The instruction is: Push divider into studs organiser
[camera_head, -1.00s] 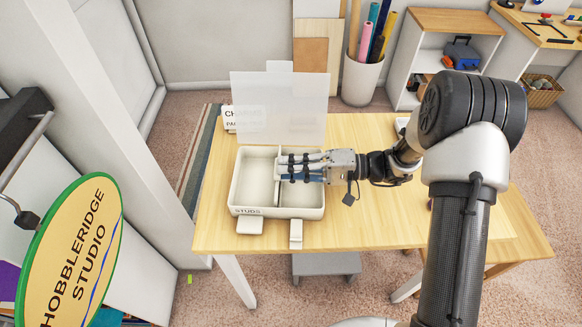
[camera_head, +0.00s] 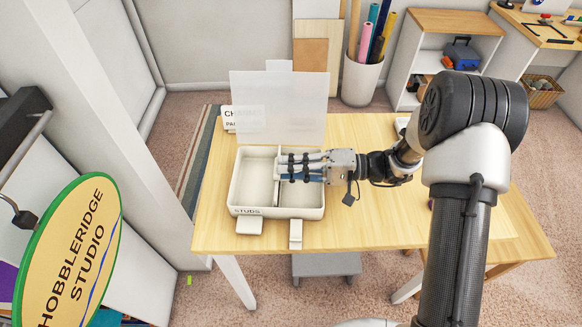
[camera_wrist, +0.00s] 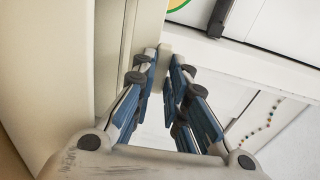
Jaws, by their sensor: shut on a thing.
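The studs organiser (camera_head: 250,211) is a cream open box labelled STUDS on the wooden table. Its translucent lid (camera_head: 285,108) stands raised at the back. The divider (camera_head: 276,194) shows as a thin upright strip across the middle of the box, left of my fingertips. My gripper (camera_head: 281,167) reaches in from the right over the right half of the box. It is shut on the divider, whose pale end (camera_wrist: 165,54) shows between the fingertips in the wrist view. The fingers hide part of the divider and the right compartment, so I cannot tell how deep it sits.
A label card (camera_head: 237,119) stands behind the organiser, partly behind the lid. Two pale latch tabs (camera_head: 249,226) stick out at the front of the box. The wooden table (camera_head: 375,232) is clear to the front right. An oval sign (camera_head: 76,250) stands at the left.

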